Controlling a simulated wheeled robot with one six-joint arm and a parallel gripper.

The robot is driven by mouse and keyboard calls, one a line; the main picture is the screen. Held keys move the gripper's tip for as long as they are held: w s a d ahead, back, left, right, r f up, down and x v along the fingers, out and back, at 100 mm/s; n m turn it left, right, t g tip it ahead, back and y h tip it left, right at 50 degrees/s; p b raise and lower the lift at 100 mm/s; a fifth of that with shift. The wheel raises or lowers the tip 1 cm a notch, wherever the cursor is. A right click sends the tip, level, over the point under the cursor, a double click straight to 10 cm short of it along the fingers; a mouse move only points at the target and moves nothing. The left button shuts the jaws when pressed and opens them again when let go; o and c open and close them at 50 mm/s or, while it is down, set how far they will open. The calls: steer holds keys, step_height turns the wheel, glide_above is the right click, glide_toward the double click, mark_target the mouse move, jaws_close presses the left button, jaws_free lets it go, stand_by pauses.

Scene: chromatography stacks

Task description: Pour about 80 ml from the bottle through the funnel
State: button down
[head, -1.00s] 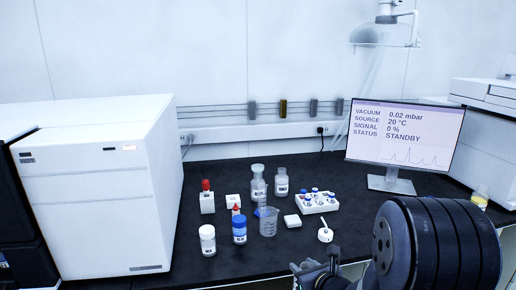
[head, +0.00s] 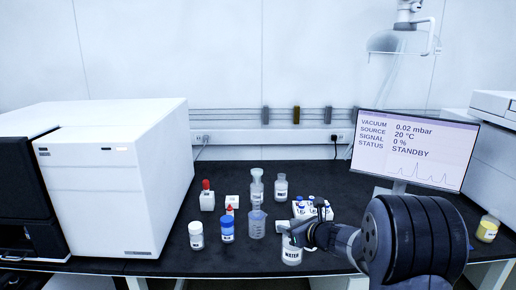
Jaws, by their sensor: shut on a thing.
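My gripper (head: 299,237) is shut on a clear bottle labelled WATER (head: 291,256), holding it upright near the front of the bench. The gripper covers the bottle's upper part, and I cannot tell the liquid level in it. A clear bottle (head: 257,190) stands farther back, left of my gripper; a wide-topped piece that looks like the funnel (head: 257,173) sits on its mouth. A clear graduated beaker (head: 257,227) stands in front of that bottle, left of the held one.
A white-capped jar (head: 196,236), a blue-capped jar (head: 227,231) and a red-topped dropper bottle (head: 207,197) stand left. Another bottle (head: 281,188) stands behind. A vial rack (head: 328,213) is partly behind my arm. The monitor (head: 414,152) stands right.

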steer(key=w+a+r+n+g+y+p, duration=0.6)
steer(key=w+a+r+n+g+p, duration=0.3)
steer(key=p, duration=0.4)
steer(key=shift+w+r+n+g, duration=0.3)
steer(key=shift+r+n+g, duration=0.4)
steer(key=shift+n, duration=0.2)
